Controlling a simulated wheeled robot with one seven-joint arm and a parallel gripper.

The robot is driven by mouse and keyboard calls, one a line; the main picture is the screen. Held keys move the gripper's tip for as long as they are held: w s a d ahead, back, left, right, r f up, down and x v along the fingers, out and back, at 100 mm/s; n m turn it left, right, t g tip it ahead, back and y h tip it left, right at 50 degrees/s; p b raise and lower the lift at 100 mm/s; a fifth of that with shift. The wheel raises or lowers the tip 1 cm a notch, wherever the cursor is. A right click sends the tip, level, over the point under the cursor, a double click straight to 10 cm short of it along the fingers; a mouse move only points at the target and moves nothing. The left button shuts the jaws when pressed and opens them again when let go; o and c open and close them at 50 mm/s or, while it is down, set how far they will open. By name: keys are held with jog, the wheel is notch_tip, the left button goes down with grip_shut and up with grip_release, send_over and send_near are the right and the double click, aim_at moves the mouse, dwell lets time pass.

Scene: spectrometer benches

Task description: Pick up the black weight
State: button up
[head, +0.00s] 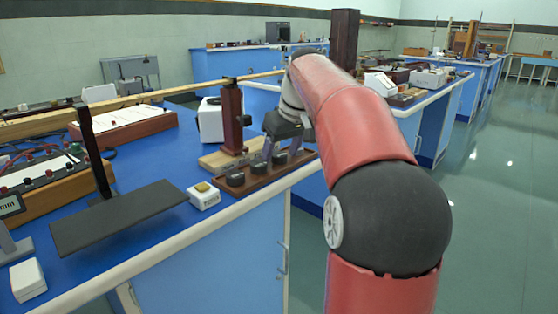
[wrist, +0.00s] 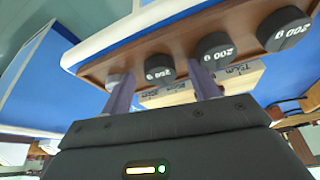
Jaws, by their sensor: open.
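Three black round weights marked 200 g stand in a row on a brown wooden tray (wrist: 97,72). In the wrist view they are the left weight (wrist: 160,68), the middle weight (wrist: 214,49) and the right weight (wrist: 284,29). In the head view, the near weight (head: 235,178) and middle weight (head: 258,167) show clearly. The far weight (head: 280,157) is by my fingers. My gripper (wrist: 163,86) is open and empty, its fingers spread to either side of the wrist view's left weight. Whether they touch it I cannot tell.
The tray lies along the front edge of the blue bench (head: 150,160). A wooden stand (head: 231,120) rises just behind it. A small white box (head: 203,196) and a dark flat plate (head: 118,216) lie to the left. Open floor (head: 490,200) is at right.

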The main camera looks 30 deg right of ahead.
jog(key=shift+c, duration=0.4)
jog(key=c, duration=1.1)
